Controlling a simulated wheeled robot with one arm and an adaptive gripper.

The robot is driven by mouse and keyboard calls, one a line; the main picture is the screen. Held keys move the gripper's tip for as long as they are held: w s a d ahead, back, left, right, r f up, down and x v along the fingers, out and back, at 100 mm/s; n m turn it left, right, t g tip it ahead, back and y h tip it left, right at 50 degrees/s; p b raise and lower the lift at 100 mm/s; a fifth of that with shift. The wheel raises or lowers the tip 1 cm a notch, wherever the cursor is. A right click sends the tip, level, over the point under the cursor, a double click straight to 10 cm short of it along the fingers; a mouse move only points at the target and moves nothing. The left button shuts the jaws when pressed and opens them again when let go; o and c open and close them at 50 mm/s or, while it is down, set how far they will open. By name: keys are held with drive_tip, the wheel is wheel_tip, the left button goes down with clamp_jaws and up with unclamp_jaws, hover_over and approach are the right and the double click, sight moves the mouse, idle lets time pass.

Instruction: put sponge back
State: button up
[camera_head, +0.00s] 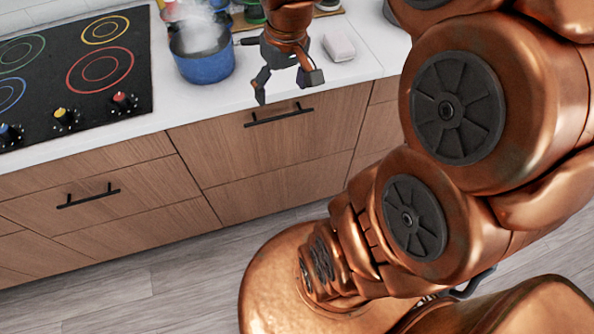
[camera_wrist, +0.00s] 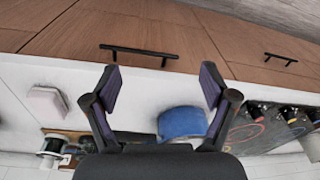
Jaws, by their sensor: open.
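The sponge appears to be the pale pinkish block (camera_head: 339,46) lying on the white counter, right of my gripper in the head view. It also shows at the left in the wrist view (camera_wrist: 47,103). My gripper (camera_head: 286,88) is open and empty, pointing down near the counter's front edge. In the wrist view its two fingers (camera_wrist: 160,75) are spread apart with nothing between them. The sponge is outside the fingers and not touched by them.
A steaming blue pot (camera_head: 205,66) stands on the counter just left of my gripper. A black cooktop (camera_head: 75,75) with coloured rings and knobs is farther left. A wooden board (camera_head: 240,22) with small items is behind. Wooden drawers (camera_head: 270,130) with black handles are below.

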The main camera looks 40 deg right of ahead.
drive_tip(key=s+a+f+g, duration=0.1)
drive_tip(key=s+a, duration=0.3)
drive_tip(key=s, duration=0.4)
drive_tip(key=s+a+f+n+g, duration=0.1)
drive_tip(key=s+a+f+g, duration=0.1)
drive_tip(key=s+a, duration=0.3)
drive_tip(key=s+f, duration=0.1)
drive_tip(key=s, duration=0.3)
drive_tip(key=shift+h, duration=0.3)
drive_tip(key=shift+f, duration=0.1)
drive_tip(key=shift+r, duration=0.2)
